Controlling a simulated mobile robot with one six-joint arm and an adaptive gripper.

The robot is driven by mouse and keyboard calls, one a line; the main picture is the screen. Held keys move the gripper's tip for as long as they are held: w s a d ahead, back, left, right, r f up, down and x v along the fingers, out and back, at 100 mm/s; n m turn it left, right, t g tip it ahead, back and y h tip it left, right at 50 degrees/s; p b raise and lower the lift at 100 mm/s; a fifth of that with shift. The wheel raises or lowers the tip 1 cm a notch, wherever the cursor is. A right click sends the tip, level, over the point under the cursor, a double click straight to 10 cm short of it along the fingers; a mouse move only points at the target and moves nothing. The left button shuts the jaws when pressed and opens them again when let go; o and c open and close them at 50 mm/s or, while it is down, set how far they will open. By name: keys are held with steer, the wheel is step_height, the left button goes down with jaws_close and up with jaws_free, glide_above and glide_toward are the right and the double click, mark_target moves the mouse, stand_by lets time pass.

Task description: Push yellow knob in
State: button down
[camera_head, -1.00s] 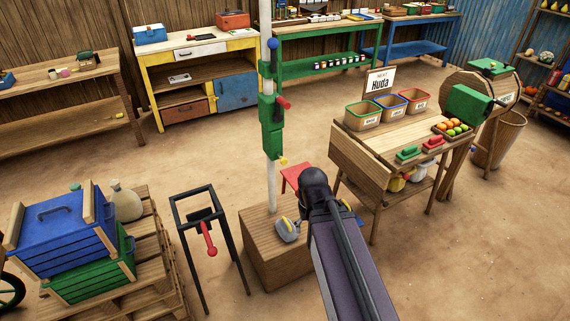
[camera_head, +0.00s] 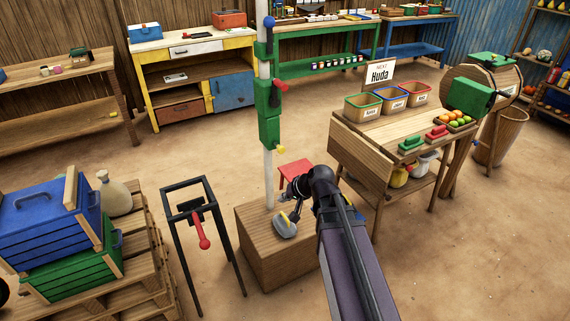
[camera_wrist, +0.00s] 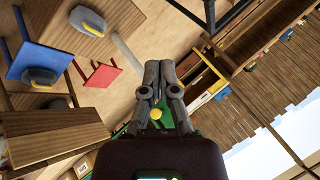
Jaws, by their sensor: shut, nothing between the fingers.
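The yellow knob (camera_head: 280,149) sticks out at the lower right of the green carriage (camera_head: 270,112) on the upright white pole. In the wrist view a round yellow knob (camera_wrist: 155,113) shows past the base of my fingers, in front of green parts. My gripper (camera_wrist: 159,66) is shut and empty. In the head view my gripper (camera_head: 292,207) is small and dark, below the knob and apart from it, near the wooden box. Its exact distance to the knob is hard to tell.
A grey weight with a yellow handle (camera_head: 285,226) sits on the wooden box (camera_head: 262,250) under the pole. A red stool (camera_head: 296,168) stands behind. A black stand with a red handle (camera_head: 201,230) is at left, a wooden stall table (camera_head: 362,150) at right.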

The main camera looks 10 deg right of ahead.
mark_target(282, 150)
steer(key=w+d+f+m+t+b, duration=0.2)
steer(key=w+d+m+t+b, duration=0.8)
steer(key=w+b, duration=0.4)
steer(key=shift+w+f+m+t+h, duration=0.25)
steer(key=shift+m+t, duration=0.25)
steer(key=shift+m, duration=0.3)
steer(key=b+x, duration=0.1)
steer(key=x, duration=1.3)
